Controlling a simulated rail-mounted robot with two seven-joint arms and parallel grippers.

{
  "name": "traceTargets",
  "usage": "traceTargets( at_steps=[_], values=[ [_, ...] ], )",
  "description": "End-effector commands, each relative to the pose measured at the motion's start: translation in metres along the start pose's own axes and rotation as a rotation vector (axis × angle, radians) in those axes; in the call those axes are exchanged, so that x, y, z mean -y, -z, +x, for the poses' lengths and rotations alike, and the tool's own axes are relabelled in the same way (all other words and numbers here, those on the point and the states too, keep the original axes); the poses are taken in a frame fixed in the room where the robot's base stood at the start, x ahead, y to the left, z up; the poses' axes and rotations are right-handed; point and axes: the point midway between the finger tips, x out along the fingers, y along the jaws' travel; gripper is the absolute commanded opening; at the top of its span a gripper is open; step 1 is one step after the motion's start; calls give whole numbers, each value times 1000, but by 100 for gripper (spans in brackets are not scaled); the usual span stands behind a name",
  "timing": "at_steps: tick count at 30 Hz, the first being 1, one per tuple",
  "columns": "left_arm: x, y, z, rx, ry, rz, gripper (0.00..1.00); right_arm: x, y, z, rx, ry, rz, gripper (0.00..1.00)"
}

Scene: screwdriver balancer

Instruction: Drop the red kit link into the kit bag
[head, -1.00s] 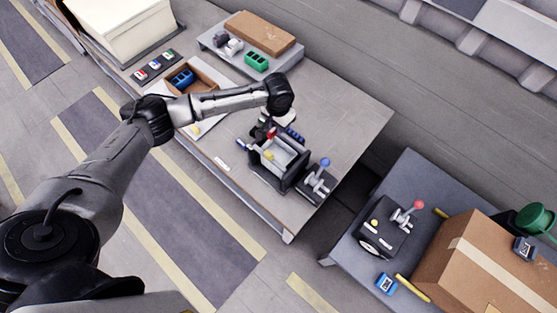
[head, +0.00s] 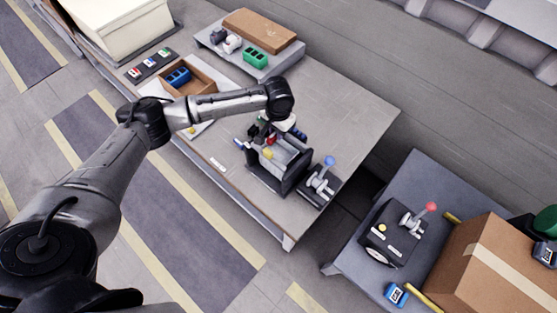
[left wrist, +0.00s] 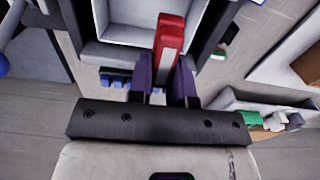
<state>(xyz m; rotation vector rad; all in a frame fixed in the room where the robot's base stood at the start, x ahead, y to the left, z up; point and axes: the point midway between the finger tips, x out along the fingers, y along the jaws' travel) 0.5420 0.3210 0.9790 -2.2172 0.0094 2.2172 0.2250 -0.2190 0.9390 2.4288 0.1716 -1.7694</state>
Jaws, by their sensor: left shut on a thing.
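My left gripper (head: 266,133) is at the far edge of the kit bag on the table in the head view. In the left wrist view the purple fingers of this gripper (left wrist: 163,72) are shut on the red kit link (left wrist: 169,42), which sticks out past them. The kit bag (left wrist: 130,32) shows there as a pale open box in a dark frame, and the link's far end overlaps its opening. Whether the link is inside or above the bag I cannot tell. In the head view the bag's dark holder (head: 270,178) stands upright, with something yellow at its opening. My right gripper is not in view.
A blue-knobbed lever device (head: 321,183) stands right of the bag. Blue blocks (left wrist: 118,78) lie beside the bag. A brown tray with a blue part (head: 178,76) and a raised shelf with a green part (head: 256,58) are farther back.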

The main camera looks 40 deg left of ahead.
Motion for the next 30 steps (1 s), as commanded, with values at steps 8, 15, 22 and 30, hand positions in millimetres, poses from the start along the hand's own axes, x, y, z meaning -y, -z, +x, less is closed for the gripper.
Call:
traceTargets(
  at_steps=[8, 15, 22, 30],
  values=[
    [0, 0, 0, 0, 0, 0, 38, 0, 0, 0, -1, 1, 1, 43],
    [0, 0, 0, 0, 0, 0, 49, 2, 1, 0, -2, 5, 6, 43],
    [0, 0, -8, -1, 0, 0, 49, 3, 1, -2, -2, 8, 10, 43],
    [0, 1, -57, -4, 0, 1, 49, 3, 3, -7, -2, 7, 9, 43]
  ],
)
